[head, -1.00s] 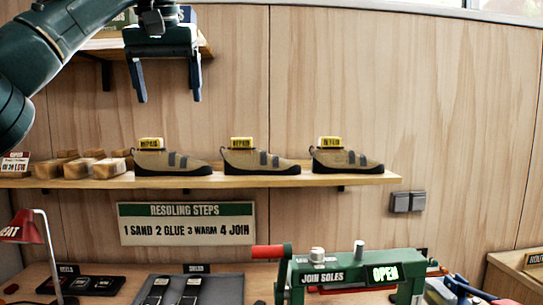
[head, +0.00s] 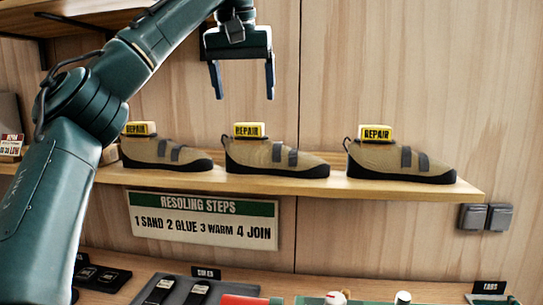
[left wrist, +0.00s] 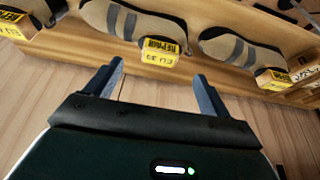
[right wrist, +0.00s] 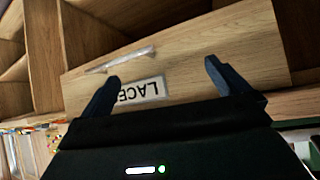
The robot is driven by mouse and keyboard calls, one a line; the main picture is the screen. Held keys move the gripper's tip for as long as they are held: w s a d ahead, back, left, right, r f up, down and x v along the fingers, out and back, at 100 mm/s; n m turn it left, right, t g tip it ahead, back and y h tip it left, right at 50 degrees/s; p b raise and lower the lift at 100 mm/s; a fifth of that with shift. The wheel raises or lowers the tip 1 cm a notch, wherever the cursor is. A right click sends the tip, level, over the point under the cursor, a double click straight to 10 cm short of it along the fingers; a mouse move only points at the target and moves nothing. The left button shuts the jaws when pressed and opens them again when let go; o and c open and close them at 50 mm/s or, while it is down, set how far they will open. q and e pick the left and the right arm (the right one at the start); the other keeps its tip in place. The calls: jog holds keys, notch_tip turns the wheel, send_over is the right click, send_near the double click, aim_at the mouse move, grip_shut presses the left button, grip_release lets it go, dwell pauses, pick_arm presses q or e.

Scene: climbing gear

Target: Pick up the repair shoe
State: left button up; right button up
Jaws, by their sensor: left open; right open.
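Three tan repair shoes with black soles and dark straps stand in a row on the wooden shelf (head: 400,189): a left one (head: 160,152), a middle one (head: 270,158) and a right one (head: 400,161). Each has a yellow REPAIR tag on its heel end. My left gripper (head: 243,92) is open and empty, pointing down above the middle shoe's tag (head: 249,130), apart from it. In the left wrist view a shoe (left wrist: 135,20) and its tag (left wrist: 158,52) lie beyond the open fingers (left wrist: 158,85). My right gripper (right wrist: 160,75) is open and empty, facing a wooden drawer labelled LACES.
A RESOLING STEPS sign (head: 203,219) hangs below the shelf. The bench below holds a grey tray with black soles (head: 175,290). A higher shelf (head: 90,20) is at upper left. Wall switches (head: 486,217) are at right. The wall above the shoes is clear.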

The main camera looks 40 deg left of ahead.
aim_at(248, 124)
pick_arm(q)
jog(key=x, duration=0.3)
jog(key=shift+w+f, duration=0.15)
jog(key=shift+w, duration=0.1)
jog(key=shift+a+x, duration=0.15)
jog(key=shift+x, duration=1.2)
jog(key=shift+a+x, duration=0.1)
jog(key=shift+x, duration=1.2)
jog(key=shift+w, duration=0.15)
jog(key=c, duration=1.2)
jog(key=shift+o, duration=0.2)
